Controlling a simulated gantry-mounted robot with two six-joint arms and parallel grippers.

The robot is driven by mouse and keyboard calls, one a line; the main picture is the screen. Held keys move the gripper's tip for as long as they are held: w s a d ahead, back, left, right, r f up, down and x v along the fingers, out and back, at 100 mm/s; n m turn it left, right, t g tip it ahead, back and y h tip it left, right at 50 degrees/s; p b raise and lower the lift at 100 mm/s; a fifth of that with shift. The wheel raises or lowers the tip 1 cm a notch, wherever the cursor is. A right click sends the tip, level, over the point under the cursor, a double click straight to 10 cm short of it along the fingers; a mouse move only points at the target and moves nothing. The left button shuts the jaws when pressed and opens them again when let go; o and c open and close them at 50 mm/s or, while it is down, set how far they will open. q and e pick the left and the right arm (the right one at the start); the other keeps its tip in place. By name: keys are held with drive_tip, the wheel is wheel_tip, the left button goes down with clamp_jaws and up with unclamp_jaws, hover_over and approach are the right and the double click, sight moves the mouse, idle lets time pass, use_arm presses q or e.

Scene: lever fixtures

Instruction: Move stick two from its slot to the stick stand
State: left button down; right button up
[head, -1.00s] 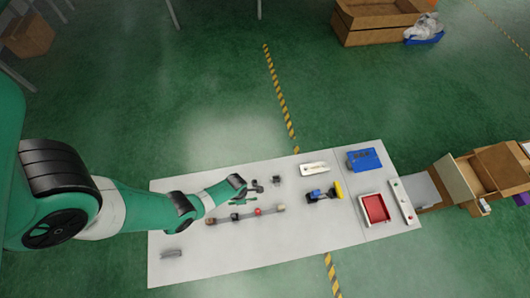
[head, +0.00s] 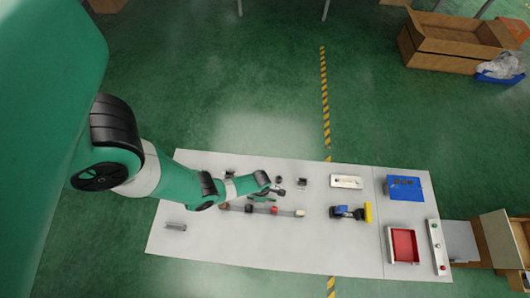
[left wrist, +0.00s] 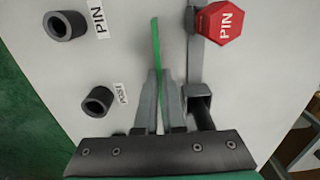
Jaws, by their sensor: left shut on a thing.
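In the left wrist view, the two grey fingers of my left gripper (left wrist: 160,95) are shut on a thin green stick (left wrist: 156,45). The stick reaches out past the fingertips; its lower part is hidden between the fingers. In the head view my left gripper (head: 277,191) is over the white table, just behind the grey rail (head: 287,212). I cannot read a number on the stick, so I cannot confirm it is stick two. I cannot tell for sure which fixture is the stick stand. My right gripper is not in view.
A red hexagonal block marked PIN (left wrist: 224,23) and a dark square socket (left wrist: 197,103) are close right of the fingers. Two black tubes, upper (left wrist: 66,25) and lower (left wrist: 98,101), are left. A blue box (head: 404,188) and red tray (head: 403,244) are further right.

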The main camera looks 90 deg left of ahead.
use_arm(q)
drive_tip(key=shift+f, duration=0.2)
drive_tip(key=c, duration=1)
unclamp_jaws()
drive_tip(key=shift+r, duration=0.15)
wheel_tip(320, 180, up, 8)
drive_tip(key=p, duration=0.7)
drive_tip(key=shift+p, duration=0.4)
drive_tip(key=shift+f, duration=0.2)
